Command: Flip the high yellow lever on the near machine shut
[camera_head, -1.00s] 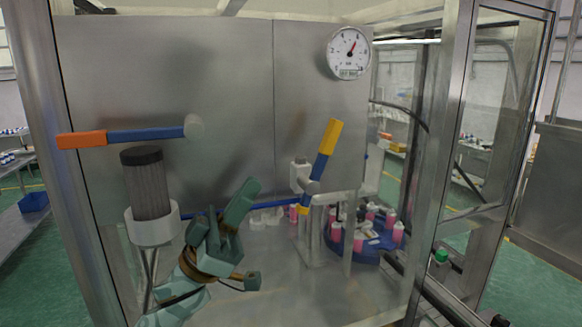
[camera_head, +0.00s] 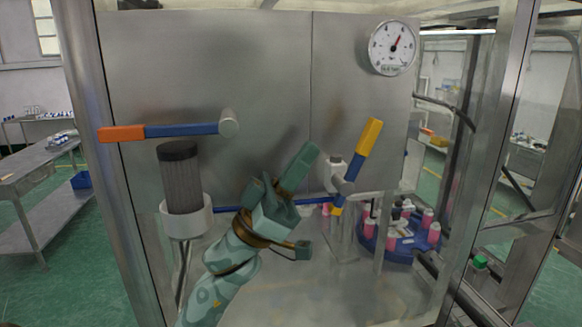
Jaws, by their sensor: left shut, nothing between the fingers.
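The yellow lever (camera_head: 368,137) has a yellow grip and a blue shaft. It stands tilted up and to the right from a metal pivot on the machine in the middle of the head view. My left gripper (camera_head: 303,160) is shut and empty. It is left of the lever and a little lower, with a gap between them in the picture. The gripper hides part of the blue rail behind it. My right gripper is not in view.
A lever with an orange grip (camera_head: 122,134) points left on the back panel. A grey filter cylinder (camera_head: 182,180) stands below it. A pressure gauge (camera_head: 393,48) hangs upper right. A blue turntable (camera_head: 400,244) carries several pink cans. Metal frame posts (camera_head: 118,170) flank the cell.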

